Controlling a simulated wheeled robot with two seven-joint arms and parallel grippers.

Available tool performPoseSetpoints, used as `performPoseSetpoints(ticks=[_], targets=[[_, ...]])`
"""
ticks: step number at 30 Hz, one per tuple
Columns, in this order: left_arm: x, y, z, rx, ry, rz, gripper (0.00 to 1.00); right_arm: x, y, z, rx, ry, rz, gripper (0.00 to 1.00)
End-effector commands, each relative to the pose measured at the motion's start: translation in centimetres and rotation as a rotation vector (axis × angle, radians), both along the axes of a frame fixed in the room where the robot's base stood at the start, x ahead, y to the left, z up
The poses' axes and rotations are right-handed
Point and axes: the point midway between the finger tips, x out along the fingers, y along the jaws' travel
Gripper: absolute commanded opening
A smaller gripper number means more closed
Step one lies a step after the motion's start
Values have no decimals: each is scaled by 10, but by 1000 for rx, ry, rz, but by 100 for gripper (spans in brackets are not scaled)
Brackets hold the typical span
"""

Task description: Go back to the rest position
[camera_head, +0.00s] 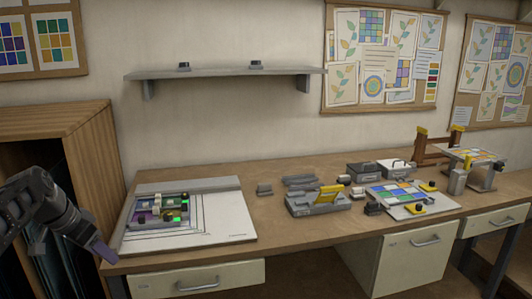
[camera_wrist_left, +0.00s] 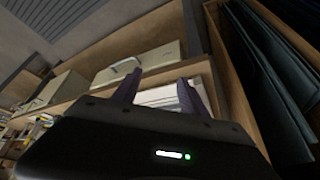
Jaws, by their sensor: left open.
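My left gripper (camera_head: 104,250) is at the lower left in the head view, beside the wooden cabinet and near the left front corner of the workbench. In the left wrist view its two fingers (camera_wrist_left: 158,92) stand apart with nothing between them, so it is open and empty. Its arm comes in from the left edge and slopes down to the right. My right gripper does not show in either view.
The wooden workbench (camera_head: 268,232) carries a white board (camera_head: 225,225) with a small coloured assembly (camera_head: 160,210). Grey tools, a coloured glass panel (camera_head: 395,193) and a small stand (camera_head: 475,158) are further right. A wooden cabinet (camera_head: 85,150) stands close to my left arm.

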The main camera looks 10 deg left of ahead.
Motion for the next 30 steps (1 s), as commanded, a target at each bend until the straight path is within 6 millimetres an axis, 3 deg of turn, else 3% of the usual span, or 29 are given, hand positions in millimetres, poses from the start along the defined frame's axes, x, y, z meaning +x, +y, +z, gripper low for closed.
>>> performPoseSetpoints(ticks=[5, 8, 11, 16, 20, 23, 26, 30], targets=[[18, 7, -9, -4, -60, 111, 51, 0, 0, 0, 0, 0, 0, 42], [30, 6, -24, -18, -92, 183, 51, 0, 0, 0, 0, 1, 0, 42], [44, -2, -53, -42, -112, 257, 51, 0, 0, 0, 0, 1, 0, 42], [60, -35, -123, -105, -124, 368, 51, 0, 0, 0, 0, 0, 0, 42], [57, -85, -200, -170, -100, 444, 51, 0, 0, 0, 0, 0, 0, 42], [38, -135, -263, -226, -63, 494, 51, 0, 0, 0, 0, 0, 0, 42], [4, -187, -319, -275, -9, 527, 51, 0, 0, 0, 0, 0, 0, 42], [-64, -258, -381, -329, 92, 545, 51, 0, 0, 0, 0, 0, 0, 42]])
